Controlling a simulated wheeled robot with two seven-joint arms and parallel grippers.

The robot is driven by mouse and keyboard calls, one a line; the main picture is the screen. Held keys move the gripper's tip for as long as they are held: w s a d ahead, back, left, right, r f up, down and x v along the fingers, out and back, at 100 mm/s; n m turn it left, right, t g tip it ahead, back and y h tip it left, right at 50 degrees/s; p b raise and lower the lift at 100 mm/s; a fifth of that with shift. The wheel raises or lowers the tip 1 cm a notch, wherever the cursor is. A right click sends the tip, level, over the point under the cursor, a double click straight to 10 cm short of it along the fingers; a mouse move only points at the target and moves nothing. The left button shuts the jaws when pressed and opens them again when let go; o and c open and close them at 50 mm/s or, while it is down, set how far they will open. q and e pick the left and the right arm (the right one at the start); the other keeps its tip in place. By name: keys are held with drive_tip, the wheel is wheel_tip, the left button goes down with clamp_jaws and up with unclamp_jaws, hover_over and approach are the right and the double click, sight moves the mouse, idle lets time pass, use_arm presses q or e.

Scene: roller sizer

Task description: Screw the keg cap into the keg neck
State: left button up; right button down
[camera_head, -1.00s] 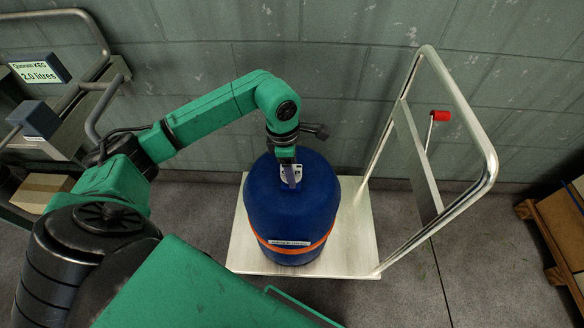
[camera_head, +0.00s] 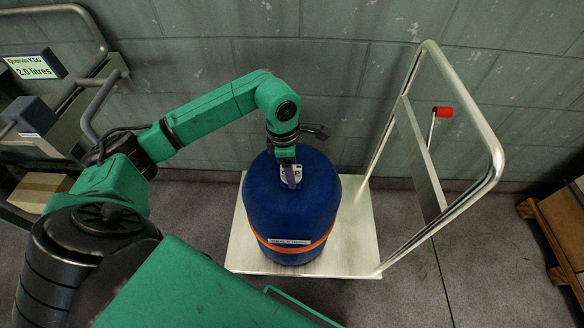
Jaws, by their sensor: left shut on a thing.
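The blue keg (camera_head: 290,215) with an orange band stands upright on the flat bed of a metal trolley. My left gripper (camera_head: 291,182) comes down from above onto the top of the keg, its fingers close together at the keg's top centre. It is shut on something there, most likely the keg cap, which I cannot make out. The keg neck is also hidden behind the gripper, so I cannot tell how the cap sits in it. My right gripper is not in view.
The trolley bed (camera_head: 355,250) has a tall bent handle (camera_head: 487,150) on its right, with a red-gripped lever (camera_head: 442,112). A shelf cart (camera_head: 60,115) with a "2.0 litres" display (camera_head: 34,67) stands at left. A wooden pallet (camera_head: 555,240) lies at right. The wall is close behind.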

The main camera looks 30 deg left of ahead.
use_arm(q)
drive_tip(key=shift+f, duration=0.4)
drive_tip(key=o, duration=1.4)
drive_tip(key=r, duration=0.4)
drive_tip(key=a+r, duration=0.1)
drive_tip(key=r, duration=0.9)
drive_tip(key=shift+s+a+r, duration=0.25)
drive_tip(key=shift+s+a, duration=0.05)
drive_tip(key=shift+s, duration=0.1)
